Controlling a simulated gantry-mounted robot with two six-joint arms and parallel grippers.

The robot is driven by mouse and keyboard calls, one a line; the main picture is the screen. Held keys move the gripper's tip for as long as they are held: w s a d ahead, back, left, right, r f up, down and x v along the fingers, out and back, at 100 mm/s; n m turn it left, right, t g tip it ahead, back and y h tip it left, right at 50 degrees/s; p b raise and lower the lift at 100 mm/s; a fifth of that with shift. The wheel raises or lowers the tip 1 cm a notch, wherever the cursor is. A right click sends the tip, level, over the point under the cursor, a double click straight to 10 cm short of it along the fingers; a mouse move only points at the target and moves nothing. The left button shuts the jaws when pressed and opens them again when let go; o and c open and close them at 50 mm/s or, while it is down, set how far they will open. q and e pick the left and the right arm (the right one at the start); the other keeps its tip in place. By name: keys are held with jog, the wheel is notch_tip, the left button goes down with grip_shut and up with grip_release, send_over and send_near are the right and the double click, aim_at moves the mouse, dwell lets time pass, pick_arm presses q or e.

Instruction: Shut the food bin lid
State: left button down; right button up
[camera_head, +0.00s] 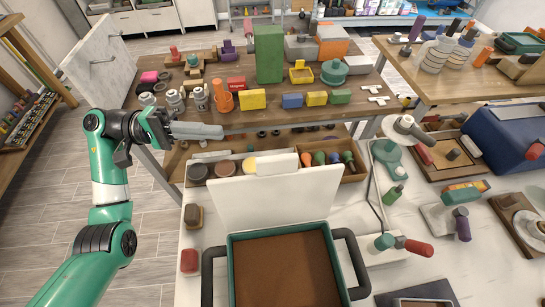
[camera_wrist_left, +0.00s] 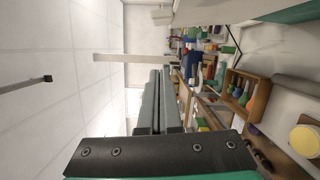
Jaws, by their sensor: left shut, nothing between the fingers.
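The food bin (camera_head: 233,262) is a teal-rimmed box with dark side handles and a brown inside, at the bottom centre of the head view. Its white lid (camera_head: 280,205) stands open, tilted up at the bin's far edge, with a tab at its top. My left gripper (camera_head: 221,132) is shut and empty, pointing right, beyond and to the left of the lid and apart from it. Its closed fingers also show in the left wrist view (camera_wrist_left: 157,98). My right gripper is not in view.
A wooden tray (camera_head: 352,176) with coloured pegs lies just beyond the lid. Tools and a blue case (camera_head: 510,125) crowd the right of the white table.

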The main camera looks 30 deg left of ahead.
pick_arm(q)
jog(key=d+p, duration=0.5)
jog(key=d, duration=0.6)
jog(key=shift+r, duration=0.3)
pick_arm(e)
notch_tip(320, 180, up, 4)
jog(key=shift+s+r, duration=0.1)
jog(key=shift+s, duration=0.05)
